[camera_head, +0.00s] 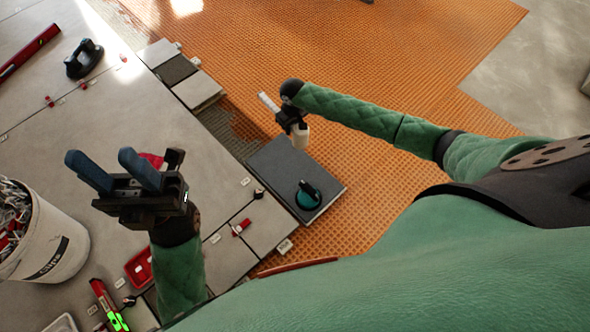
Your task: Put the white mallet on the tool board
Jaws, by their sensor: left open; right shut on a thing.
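My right gripper (291,117) is shut on the white mallet, beyond the far edge of the dark grey board. A white rounded part (301,136) of the mallet shows below the fingers, and a pale bar (268,101) sticks out on the far left side. The fingers and wrist hide the rest. The dark grey board (270,160), which looks like the tool board, lies flat at the edge of the orange mat. A teal round tool with a black handle (308,195) sits on its near right part. My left gripper (106,171) is open and empty above the grey tiles.
A white bucket of clips (62,250) stands at the left. A black suction lifter (84,60) and a red bar (30,50) lie on the tiles (120,100). A red tray (138,268) is near my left arm. The orange mat (400,60) is largely clear.

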